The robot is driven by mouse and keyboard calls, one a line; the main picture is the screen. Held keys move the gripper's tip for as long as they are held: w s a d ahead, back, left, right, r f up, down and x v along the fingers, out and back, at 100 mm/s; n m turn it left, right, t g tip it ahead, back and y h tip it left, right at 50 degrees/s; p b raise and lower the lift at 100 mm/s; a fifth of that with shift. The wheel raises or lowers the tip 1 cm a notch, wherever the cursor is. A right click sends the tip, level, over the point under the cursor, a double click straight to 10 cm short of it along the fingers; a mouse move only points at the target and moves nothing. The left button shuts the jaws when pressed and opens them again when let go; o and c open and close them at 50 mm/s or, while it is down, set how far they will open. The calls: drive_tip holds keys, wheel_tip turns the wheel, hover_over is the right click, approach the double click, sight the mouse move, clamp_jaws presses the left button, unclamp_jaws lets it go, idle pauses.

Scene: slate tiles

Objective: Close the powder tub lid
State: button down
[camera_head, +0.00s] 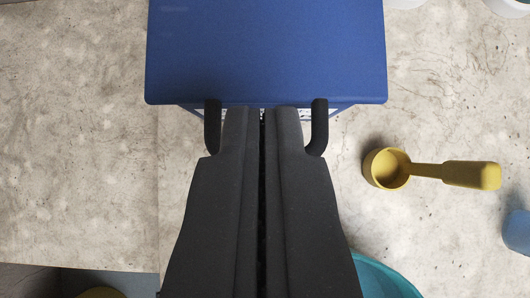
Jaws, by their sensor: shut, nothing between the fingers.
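The powder tub's blue lid (265,50) fills the top middle of the view, a flat panel with rounded corners. A little of the tub's lighter blue body (340,107) shows under its near edge. My gripper (262,112) is shut and empty, its fingers together and pointing up the picture. The fingertips are at the near edge of the lid, and their very ends seem to pass under it. I cannot tell whether they touch the tub. Most of the tub is hidden under the lid, and I cannot tell how far the lid is open.
A yellow scoop (430,172) lies on the pale stone surface to the right. A teal round thing (385,278) is at the bottom, partly behind my gripper. A blue thing (517,232) is at the right edge. White things (508,6) are at the top right.

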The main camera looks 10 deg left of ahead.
drive_tip(key=shift+s+f+t+b, duration=0.3)
drive_tip(key=shift+f+t+b, duration=0.25)
drive_tip(key=shift+f+b, duration=0.35)
drive_tip(key=shift+s+f+t+b, duration=0.25)
drive_tip(key=shift+f+t+b, duration=0.25)
drive_tip(key=shift+f+b, duration=0.4)
drive_tip(key=shift+s+f+t+b, duration=0.3)
drive_tip(key=shift+f+t+b, duration=0.25)
drive_tip(key=shift+f+b, duration=0.35)
drive_tip(key=shift+d+r, duration=0.1)
drive_tip(key=s+r+p, duration=0.3)
drive_tip(key=s+r, duration=0.6)
drive_tip(key=r, duration=0.1)
drive_tip(key=d+r+t, duration=0.2)
drive_tip(key=d+r, duration=0.8)
drive_tip(key=r, duration=0.3)
drive_tip(key=s+d+r+m+t+p, duration=0.1)
drive_tip(key=d+r+t, duration=0.1)
drive_tip(key=d+r, duration=0.9)
wheel_tip(320, 180, up, 4)
drive_tip(key=shift+s+d+f+h, duration=0.25)
drive_tip(key=shift+d+h, duration=0.05)
drive_tip(key=shift+h, duration=0.1)
